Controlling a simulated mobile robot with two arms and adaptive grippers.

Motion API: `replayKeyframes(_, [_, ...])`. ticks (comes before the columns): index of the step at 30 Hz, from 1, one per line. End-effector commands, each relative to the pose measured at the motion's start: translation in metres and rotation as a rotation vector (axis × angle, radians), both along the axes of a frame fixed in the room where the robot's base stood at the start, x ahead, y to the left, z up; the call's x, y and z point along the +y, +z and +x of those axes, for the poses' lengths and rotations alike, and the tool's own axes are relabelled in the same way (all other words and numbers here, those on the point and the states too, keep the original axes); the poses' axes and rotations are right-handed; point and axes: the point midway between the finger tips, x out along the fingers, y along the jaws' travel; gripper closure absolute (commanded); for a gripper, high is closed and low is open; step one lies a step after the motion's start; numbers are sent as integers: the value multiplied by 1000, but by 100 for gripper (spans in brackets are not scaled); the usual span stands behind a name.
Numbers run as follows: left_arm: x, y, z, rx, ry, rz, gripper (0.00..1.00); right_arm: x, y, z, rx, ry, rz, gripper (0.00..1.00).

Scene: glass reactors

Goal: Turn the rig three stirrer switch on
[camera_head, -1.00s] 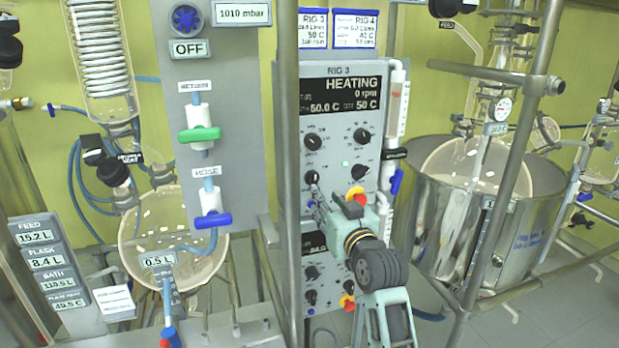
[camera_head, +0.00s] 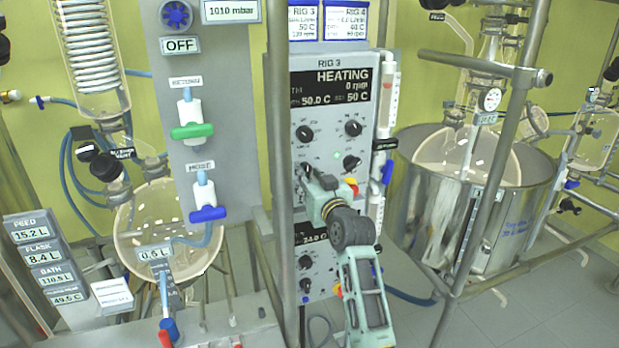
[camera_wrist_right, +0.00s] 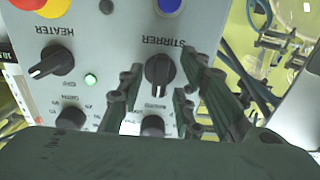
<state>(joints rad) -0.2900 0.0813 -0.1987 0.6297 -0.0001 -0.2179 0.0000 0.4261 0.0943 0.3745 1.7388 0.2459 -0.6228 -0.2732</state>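The stirrer switch (camera_wrist_right: 158,71) is a black knob under the label STIRRER in the right wrist view, which shows the panel upside down. Its white pointer mark points toward the bottom of that view. My right gripper (camera_wrist_right: 163,72) is open, with one dark finger on each side of the knob; whether they touch it I cannot tell. In the head view my right gripper (camera_head: 310,177) is at the lower left of the upper knob group on the rig 3 panel (camera_head: 330,60), covering part of it. The rig 3 display (camera_head: 335,85) reads HEATING, 0 rpm. My left gripper is not in view.
The heater knob (camera_wrist_right: 51,61) and a lit green lamp (camera_wrist_right: 91,80) are beside the stirrer knob. A red and yellow button (camera_head: 351,187) is close to my right gripper. A metal post (camera_head: 280,150) stands just left of the panel. A steel bath (camera_head: 480,210) stands to the right.

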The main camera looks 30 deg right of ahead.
Motion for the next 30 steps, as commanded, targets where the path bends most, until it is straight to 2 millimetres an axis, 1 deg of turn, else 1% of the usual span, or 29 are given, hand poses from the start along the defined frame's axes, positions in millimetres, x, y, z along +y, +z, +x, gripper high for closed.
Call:
replayKeyframes(1, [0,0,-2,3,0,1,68,0,0,0,0,0,0,71])
replayKeyframes(2, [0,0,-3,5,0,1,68,0,0,0,0,0,0,73])
replayKeyframes(11, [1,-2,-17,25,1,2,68,0,0,0,0,0,0,99])
replayKeyframes(23, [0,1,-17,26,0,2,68,0,1,0,-4,0,21,100])
replayKeyframes(30, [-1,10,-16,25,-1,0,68,1,2,0,-30,2,132,100])
